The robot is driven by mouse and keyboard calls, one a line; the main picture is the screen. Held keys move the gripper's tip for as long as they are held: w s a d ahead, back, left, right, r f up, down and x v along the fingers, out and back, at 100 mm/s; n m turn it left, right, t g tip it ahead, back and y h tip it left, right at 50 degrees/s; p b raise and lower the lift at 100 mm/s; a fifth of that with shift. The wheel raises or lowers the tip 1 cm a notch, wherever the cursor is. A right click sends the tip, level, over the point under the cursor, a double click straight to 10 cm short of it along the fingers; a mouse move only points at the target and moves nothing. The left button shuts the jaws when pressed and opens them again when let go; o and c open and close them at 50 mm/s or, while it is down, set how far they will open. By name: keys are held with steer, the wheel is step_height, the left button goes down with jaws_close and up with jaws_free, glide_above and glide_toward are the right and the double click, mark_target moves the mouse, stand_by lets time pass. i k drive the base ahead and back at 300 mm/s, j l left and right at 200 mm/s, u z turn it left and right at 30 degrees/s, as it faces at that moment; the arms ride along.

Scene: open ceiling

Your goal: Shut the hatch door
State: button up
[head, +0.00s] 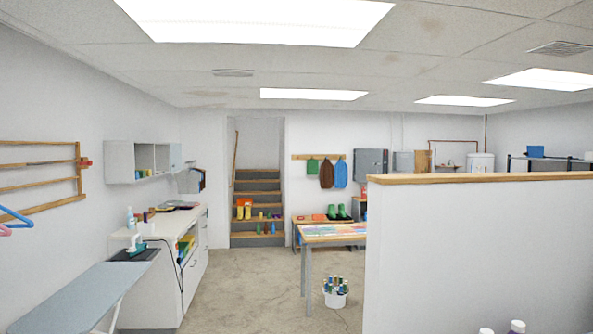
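I cannot clearly make out which thing is the hatch door. A grey panel box (371,163) on the far back wall has a flat front, too small to tell whether it stands ajar. A wall cabinet (120,162) on the left wall has open compartments and a pale blue-grey panel (175,157) at its right end. I cannot tell whether that panel is a door. My gripper is not in view.
A half wall with a wooden cap (480,178) blocks the right side. An ironing board (85,297) and a white counter (150,290) line the left. A table (332,240) and bucket (335,299) stand mid-room.

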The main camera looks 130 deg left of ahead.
mark_target(365, 158)
steer(key=u, duration=3.75)
steer(key=i+j+u, duration=0.3)
steer(key=i, duration=0.25)
steer(key=i+j+u, duration=0.25)
steer(key=i, duration=0.65)
steer(key=i+u, duration=0.2)
steer(key=i, duration=6.3)
steer(key=i+z, duration=0.15)
steer(key=i, duration=1.1)
steer(key=i+z, duration=0.1)
steer(key=i, duration=1.15)
